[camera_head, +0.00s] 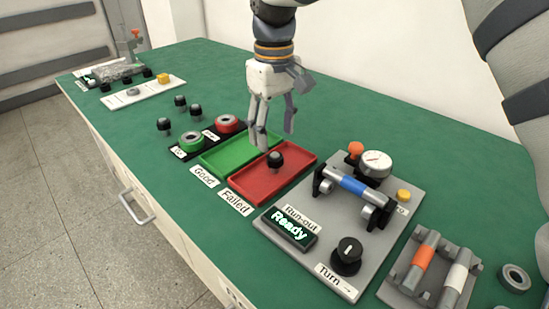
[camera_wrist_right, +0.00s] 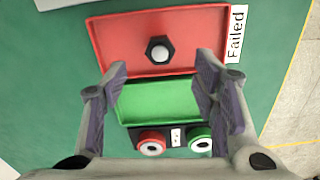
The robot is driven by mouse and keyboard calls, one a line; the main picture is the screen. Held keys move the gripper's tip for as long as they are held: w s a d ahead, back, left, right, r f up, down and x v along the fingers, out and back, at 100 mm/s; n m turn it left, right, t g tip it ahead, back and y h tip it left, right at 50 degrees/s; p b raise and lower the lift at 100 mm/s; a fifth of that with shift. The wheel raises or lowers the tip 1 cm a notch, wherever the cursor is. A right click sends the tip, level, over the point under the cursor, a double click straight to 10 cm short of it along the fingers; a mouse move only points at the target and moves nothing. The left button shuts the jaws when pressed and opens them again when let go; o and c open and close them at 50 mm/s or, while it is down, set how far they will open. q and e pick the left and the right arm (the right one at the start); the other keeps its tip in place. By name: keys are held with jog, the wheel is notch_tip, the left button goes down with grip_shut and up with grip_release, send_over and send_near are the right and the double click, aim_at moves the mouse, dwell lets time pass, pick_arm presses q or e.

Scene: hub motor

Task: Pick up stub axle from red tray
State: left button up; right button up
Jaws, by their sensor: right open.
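The stub axle (camera_head: 276,159) is a small dark piece standing in the red tray (camera_head: 258,192). In the right wrist view the stub axle (camera_wrist_right: 159,52) shows from above as a dark hexagon with a pale round middle, near the middle of the red tray (camera_wrist_right: 110,42). My right gripper (camera_head: 276,138) points down above the tray area, close to the stub axle in the picture. In the wrist view its fingers (camera_wrist_right: 162,78) are wide apart with nothing between them, and the stub axle lies beyond the tips. My left gripper is not in view.
An empty green tray (camera_head: 212,160) adjoins the red one. Red and green ring buttons (camera_head: 190,142) and several dark pieces (camera_head: 163,125) are to the left. The grey run-out fixture (camera_head: 320,252), with a blue-banded shaft and dial, stands right. A grey holder (camera_head: 405,285) is farther right.

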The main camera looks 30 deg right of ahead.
aim_at(275, 154)
notch_tip(275, 154, down, 7)
jog(key=shift+s+r, duration=0.1)
jog(key=shift+r, duration=0.05)
grip_shut()
